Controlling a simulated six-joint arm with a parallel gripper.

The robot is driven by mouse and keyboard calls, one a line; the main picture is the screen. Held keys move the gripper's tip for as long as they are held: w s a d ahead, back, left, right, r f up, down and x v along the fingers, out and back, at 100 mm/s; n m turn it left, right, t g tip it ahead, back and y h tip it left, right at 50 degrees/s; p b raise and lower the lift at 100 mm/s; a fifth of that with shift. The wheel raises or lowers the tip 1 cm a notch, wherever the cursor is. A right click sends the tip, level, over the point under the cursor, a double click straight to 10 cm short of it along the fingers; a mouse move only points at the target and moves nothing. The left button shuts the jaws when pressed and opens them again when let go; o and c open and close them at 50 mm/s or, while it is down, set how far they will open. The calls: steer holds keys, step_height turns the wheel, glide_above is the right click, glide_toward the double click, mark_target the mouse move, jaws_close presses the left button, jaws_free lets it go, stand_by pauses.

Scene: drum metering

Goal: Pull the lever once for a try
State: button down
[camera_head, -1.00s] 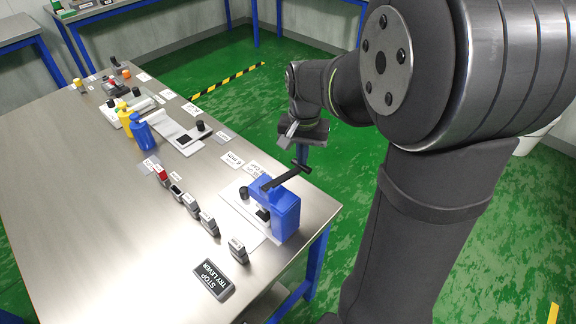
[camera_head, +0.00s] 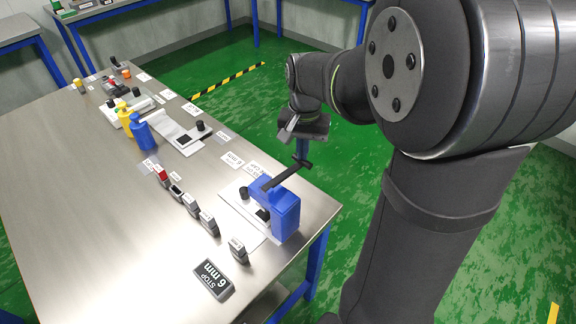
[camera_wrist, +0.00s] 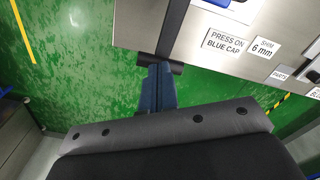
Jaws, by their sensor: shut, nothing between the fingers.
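The blue metering press (camera_head: 284,212) stands at the table's near right corner. Its black lever (camera_head: 283,177) slants up to the right and ends in a crossbar (camera_head: 302,161) past the table edge. The crossbar also shows in the wrist view (camera_wrist: 172,66). My gripper (camera_head: 301,155) points down with its blue fingers together, tips at the crossbar; the wrist view shows the shut fingers (camera_wrist: 157,68) overlapping it. I cannot tell whether they touch. A small display (camera_head: 213,279) on the table reads "STOP 6 mm".
Several small labelled blocks (camera_head: 191,205) stand in a row left of the press. A blue bottle-shaped part (camera_head: 143,134) and a yellow one (camera_head: 124,117) are farther back. Flat labels, including "PRESS ON BLUE CAP" (camera_wrist: 227,41), lie near the press. Green floor is open beyond the edge.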

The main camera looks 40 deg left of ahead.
steer(key=shift+r, duration=2.45)
steer(key=shift+f, duration=0.1)
steer(key=shift+f, duration=1.35)
